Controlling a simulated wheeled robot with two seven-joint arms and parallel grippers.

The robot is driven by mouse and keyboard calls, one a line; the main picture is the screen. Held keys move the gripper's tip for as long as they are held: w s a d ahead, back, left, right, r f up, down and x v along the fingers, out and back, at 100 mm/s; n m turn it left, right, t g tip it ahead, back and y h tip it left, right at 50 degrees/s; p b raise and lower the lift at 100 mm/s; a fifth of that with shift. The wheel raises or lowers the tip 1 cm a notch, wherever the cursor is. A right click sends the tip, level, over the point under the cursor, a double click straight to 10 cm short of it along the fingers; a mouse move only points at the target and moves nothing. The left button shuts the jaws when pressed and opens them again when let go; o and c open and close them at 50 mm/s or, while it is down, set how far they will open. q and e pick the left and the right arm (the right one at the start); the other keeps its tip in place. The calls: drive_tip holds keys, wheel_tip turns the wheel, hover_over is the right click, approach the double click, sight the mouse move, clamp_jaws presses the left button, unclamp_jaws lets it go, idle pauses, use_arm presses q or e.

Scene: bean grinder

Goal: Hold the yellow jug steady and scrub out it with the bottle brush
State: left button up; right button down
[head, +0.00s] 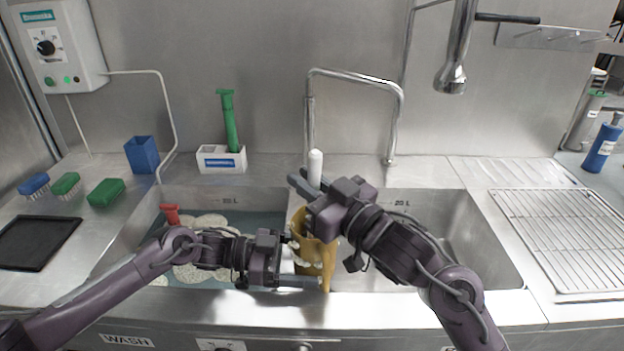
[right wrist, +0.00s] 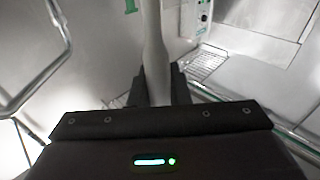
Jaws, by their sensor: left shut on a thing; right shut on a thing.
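The yellow jug (head: 326,254) stands at the divider between the two sink basins, with whitish foam on its side. My left gripper (head: 303,261) is shut on the jug from the left. My right gripper (head: 308,184) is above the jug and shut on the bottle brush, whose white handle (head: 315,162) points up. The handle also rises between the fingers in the right wrist view (right wrist: 153,55). The brush's lower part is hidden behind my right gripper and the jug, so I cannot tell how deep it sits. The jug's mouth is mostly covered by my right gripper.
The left basin holds water and foam (head: 207,222), with a red-handled thing (head: 171,214) at its left. The right basin (head: 440,225) looks empty. A bent metal tap (head: 352,76) stands behind the jug. A green-handled brush (head: 229,120) stands in a white holder (head: 221,158).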

drive_tip(key=shift+s+d+r, duration=0.1)
drive_tip(key=shift+s+d, duration=0.4)
drive_tip(key=shift+d, duration=0.05)
drive_tip(key=shift+r, duration=7.85)
use_arm(q)
drive_tip(key=o, duration=0.7)
drive_tip(key=shift+c, duration=0.2)
drive_tip(key=a+r, duration=0.1)
drive_tip(key=a, duration=1.1)
drive_tip(key=shift+r, duration=0.15)
